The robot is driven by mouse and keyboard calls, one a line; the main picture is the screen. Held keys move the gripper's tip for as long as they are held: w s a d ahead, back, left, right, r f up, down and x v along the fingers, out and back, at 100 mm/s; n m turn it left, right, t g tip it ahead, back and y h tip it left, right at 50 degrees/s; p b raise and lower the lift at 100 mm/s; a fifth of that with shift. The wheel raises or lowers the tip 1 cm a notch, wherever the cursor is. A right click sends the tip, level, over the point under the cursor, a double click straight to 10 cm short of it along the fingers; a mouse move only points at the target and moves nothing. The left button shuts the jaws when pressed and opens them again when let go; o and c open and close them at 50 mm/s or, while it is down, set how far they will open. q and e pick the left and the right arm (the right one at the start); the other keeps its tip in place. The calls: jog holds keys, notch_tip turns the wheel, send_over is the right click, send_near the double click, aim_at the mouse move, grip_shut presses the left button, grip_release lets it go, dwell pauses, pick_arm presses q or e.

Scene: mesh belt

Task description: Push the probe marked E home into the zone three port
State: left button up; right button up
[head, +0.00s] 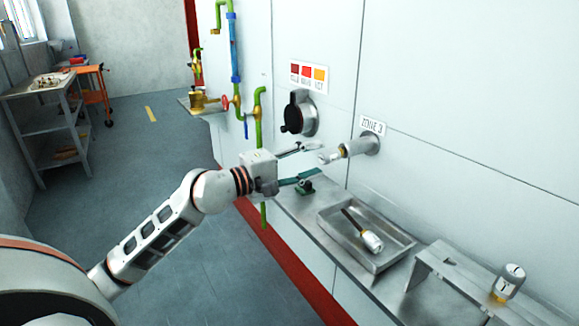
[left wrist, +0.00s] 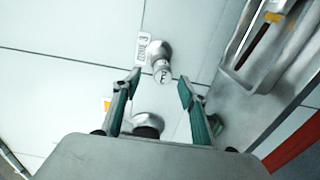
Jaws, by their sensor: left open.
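A white probe (head: 344,151) sticks out of the zone three port (head: 370,142) in the wall, under the ZONE 3 sign (head: 373,126). In the left wrist view its round end cap (left wrist: 161,74) faces me and bears a dark letter, too small to read surely. How deep it sits I cannot tell. My left gripper (head: 316,159) is open, with its fingers pointing at the probe's outer end. In the left wrist view the cap shows between the fingertips (left wrist: 158,82), with a gap on both sides. My right gripper is not in view.
A metal tray (head: 332,222) on the ledge holds another probe (head: 372,241). A further probe (head: 509,281) stands at a metal rack (head: 455,272). A small green item (head: 304,187) lies below my gripper.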

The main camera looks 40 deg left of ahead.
pick_arm(q)
jog(key=v, duration=0.7)
dwell(0.6)
jog(key=s+d+f+m+g+y+p, duration=0.1)
jog(key=s+d+f+m+y+p, duration=0.15)
jog(key=s+f+m, duration=0.5)
jog(key=s+d+f+m+y+p, duration=0.1)
jog(key=s+d+f+m, duration=0.15)
jog(key=f+m, duration=0.95)
jog(key=s+d+f+m+g+y+p, duration=0.15)
jog(key=s+d+f+m, duration=0.25)
jog(key=f+m, duration=0.55)
jog(key=s+d+f+n+g+p, duration=0.1)
jog(key=s+d+f+n+g, duration=0.2)
jog(key=s+d+f+n, duration=0.5)
notch_tip(320, 180, down, 4)
jog(key=s+n, duration=0.2)
jog(key=n, duration=0.1)
jog(key=shift+s+d+g+h+p, duration=0.3)
jog(key=shift+s+g+h, duration=0.05)
jog(key=shift+h, duration=0.05)
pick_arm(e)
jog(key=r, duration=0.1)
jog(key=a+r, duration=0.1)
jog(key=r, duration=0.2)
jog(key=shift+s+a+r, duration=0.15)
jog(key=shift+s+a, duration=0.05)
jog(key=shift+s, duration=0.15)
